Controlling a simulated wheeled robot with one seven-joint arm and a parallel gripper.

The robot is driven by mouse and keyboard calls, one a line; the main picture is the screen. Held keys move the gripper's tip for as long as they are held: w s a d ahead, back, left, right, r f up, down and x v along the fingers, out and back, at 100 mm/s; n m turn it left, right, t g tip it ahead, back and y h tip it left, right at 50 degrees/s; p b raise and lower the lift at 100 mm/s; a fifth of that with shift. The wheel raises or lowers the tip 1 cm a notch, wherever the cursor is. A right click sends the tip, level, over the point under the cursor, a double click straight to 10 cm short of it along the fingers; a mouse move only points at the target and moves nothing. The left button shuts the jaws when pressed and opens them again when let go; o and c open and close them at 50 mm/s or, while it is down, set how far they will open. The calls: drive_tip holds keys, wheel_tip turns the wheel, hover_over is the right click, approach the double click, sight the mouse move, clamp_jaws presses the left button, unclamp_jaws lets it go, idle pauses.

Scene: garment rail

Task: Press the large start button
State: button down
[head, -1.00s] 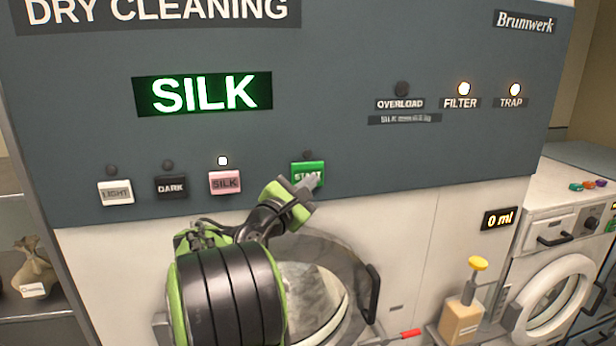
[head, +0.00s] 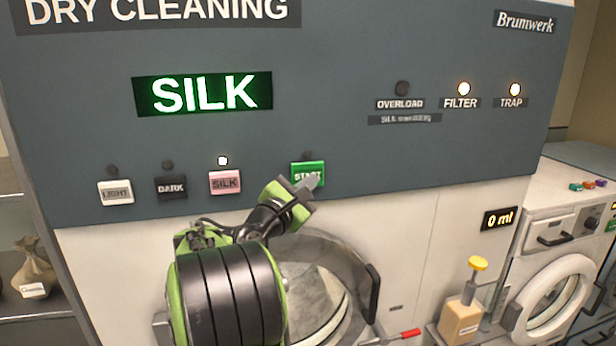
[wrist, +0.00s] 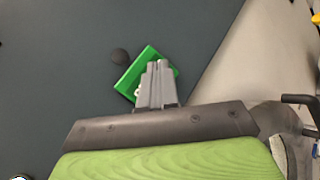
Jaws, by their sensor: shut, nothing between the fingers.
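The green START button (head: 307,171) sits on the dark panel of the dry cleaning machine, right of the pink SILK button (head: 225,182). My gripper (head: 312,181) is shut and empty, its fingertips in front of the button's lower right part. In the wrist view the shut fingers (wrist: 158,66) overlap the green button (wrist: 138,68) and hide part of it. I cannot tell whether the tips touch it. The small lamp above START (head: 308,155) is dark.
The display (head: 204,93) reads SILK, and the lamp above the SILK button is lit. FILTER (head: 463,89) and TRAP (head: 515,90) lamps glow; OVERLOAD (head: 402,88) is dark. LIGHT (head: 116,192) and DARK (head: 171,187) buttons are further left. A round door with a dark handle (head: 373,292) is below.

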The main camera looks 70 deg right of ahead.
drive_tip(key=shift+d, duration=0.1)
drive_tip(key=shift+w+d+p, duration=0.25)
drive_tip(key=shift+d+p, duration=0.1)
drive_tip(key=shift+p, duration=0.05)
